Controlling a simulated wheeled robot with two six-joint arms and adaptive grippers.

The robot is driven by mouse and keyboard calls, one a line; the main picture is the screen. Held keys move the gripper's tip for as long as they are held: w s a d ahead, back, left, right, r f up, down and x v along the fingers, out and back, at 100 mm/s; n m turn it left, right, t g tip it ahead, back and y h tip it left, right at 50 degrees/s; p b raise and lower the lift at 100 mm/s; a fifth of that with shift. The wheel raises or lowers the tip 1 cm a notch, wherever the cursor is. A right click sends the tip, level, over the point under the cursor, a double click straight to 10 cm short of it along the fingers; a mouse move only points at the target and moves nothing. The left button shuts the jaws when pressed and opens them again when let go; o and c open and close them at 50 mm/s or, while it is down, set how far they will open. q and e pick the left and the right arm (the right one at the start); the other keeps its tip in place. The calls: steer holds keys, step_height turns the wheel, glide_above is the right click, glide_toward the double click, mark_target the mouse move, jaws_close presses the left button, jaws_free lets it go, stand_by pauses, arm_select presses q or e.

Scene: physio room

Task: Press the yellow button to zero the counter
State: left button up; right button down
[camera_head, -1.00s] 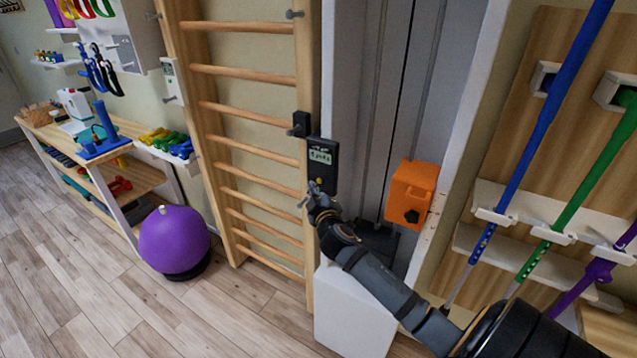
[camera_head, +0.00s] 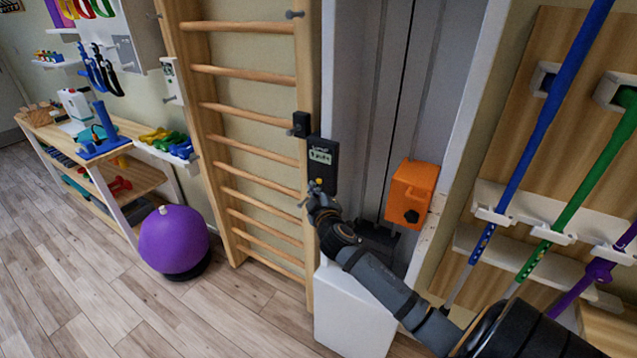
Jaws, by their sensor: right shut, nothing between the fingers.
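The counter (camera_head: 329,172) is a dark box with a small greenish display (camera_head: 320,155), mounted at the right upright of the wooden wall bars. The display shows two short lines of text, too small to read surely. A small yellow button (camera_head: 319,181) shows below the display, just above my right fingertips. My right gripper (camera_head: 313,190) is shut and empty, with its tips at the lower part of the counter. I cannot tell whether they touch the button. My left gripper is not in view.
An orange box (camera_head: 411,193) with a dark knob sits right of the counter. A white box (camera_head: 352,312) stands below my right arm. Wooden wall bars (camera_head: 250,118) rise at left. A purple ball (camera_head: 173,241) is on the floor, which is otherwise clear at front left.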

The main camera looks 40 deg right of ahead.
steer(key=shift+w+d, duration=0.1)
steer(key=shift+w+d, duration=0.1)
steer(key=shift+d, duration=0.2)
steer(key=shift+w+d, duration=0.15)
steer(key=shift+d, duration=0.3)
stand_by(0.6)
steer(key=shift+a, duration=0.1)
steer(key=shift+s+a, duration=0.35)
steer(key=shift+a, duration=0.4)
steer(key=shift+a, duration=0.1)
steer(key=shift+s+a, duration=0.3)
steer(key=shift+a, duration=0.45)
steer(key=shift+s+a, duration=0.35)
steer(key=shift+a, duration=0.4)
steer(key=shift+s+a, duration=0.3)
steer(key=shift+a, duration=0.45)
steer(key=shift+f, duration=0.1)
